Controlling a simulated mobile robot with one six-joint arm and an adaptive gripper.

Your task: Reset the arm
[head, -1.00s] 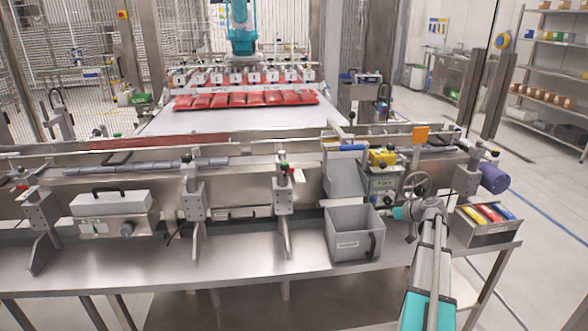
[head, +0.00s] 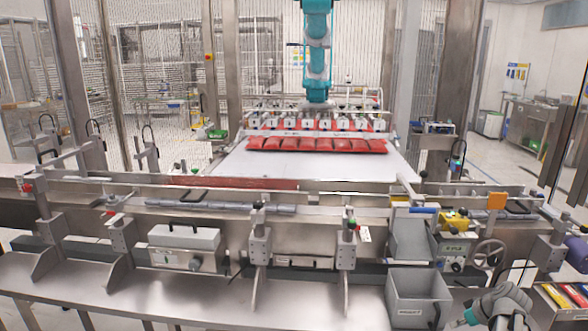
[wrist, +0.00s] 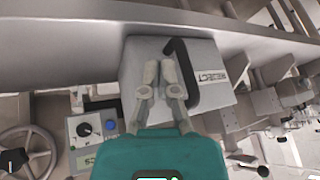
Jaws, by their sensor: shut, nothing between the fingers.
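My gripper (wrist: 158,75) shows in the wrist view with its two pale fingers together and nothing between them. It appears in front of a grey bin (wrist: 222,58) labelled REJECT, left of the bin's black handle (wrist: 190,75). I cannot tell the gap to the bin, and no grip on the handle shows. In the head view, part of my arm is at the bottom right edge, just right of the same grey bin (head: 418,286). The fingers are not clear there.
A tray of coloured items (head: 563,298) is right of my arm. Red packs (head: 315,145) lie on the far conveyor. The bench (head: 200,300) left of the bin has clear metal.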

